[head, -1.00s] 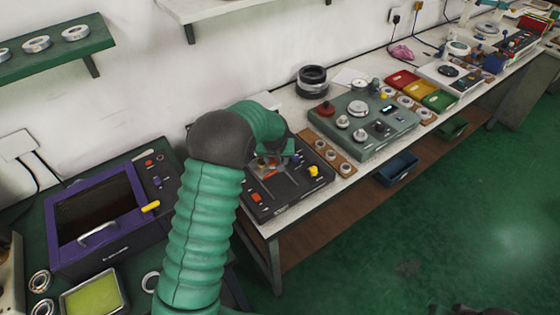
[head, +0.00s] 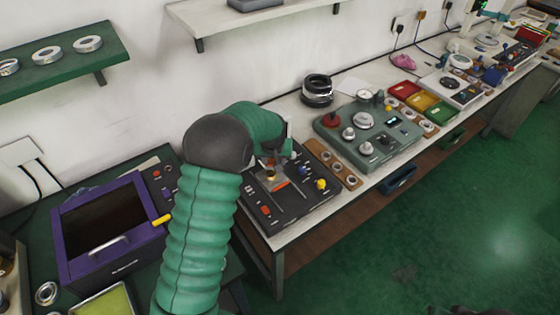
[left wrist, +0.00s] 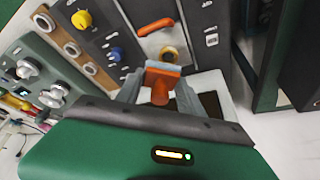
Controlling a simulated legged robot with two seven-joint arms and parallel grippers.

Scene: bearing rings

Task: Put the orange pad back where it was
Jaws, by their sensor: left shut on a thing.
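The orange pad (left wrist: 162,86) is between the fingers of my left gripper (left wrist: 160,92) in the left wrist view, over a dark control panel (left wrist: 120,15). A brass ring (left wrist: 169,54) sits on the panel just beyond the pad, with an orange bar (left wrist: 155,26) past it. In the head view my left gripper (head: 268,163) is above the back part of the same panel (head: 312,200), and the ring (head: 271,177) shows in front of it. The pad is small and mostly hidden there. Whether it touches the panel cannot be told. My right gripper is not in view.
A yellow knob (head: 320,184) and blue knob (head: 305,170) stand on the panel. A wooden strip with rings (head: 337,165) and a grey-green console (head: 368,132) lie to the right. A purple-framed box (head: 105,235) stands at left. The green floor at right is open.

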